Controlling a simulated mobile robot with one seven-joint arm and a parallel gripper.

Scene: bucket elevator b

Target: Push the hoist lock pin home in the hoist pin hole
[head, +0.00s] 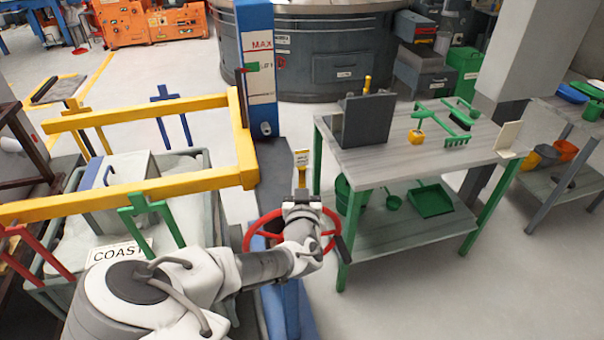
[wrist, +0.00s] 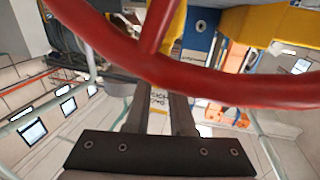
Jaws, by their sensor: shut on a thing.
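My gripper (head: 301,188) points away from me above the red handwheel. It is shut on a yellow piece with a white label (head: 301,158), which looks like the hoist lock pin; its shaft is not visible. In the wrist view, the label (wrist: 158,98) shows between the fingers of my gripper (wrist: 160,112), and the red rim crosses in front. A blue-and-white column (head: 258,75) stands beyond, to the left. A pale round fitting (head: 266,128) is near its foot; I cannot tell whether this is the hoist pin hole. The held piece is apart from this fitting.
The red handwheel (head: 250,236) is close under my gripper. A yellow frame (head: 150,200) lies left. A workbench (head: 385,160) with green tools and a grey block (head: 368,122) stands right.

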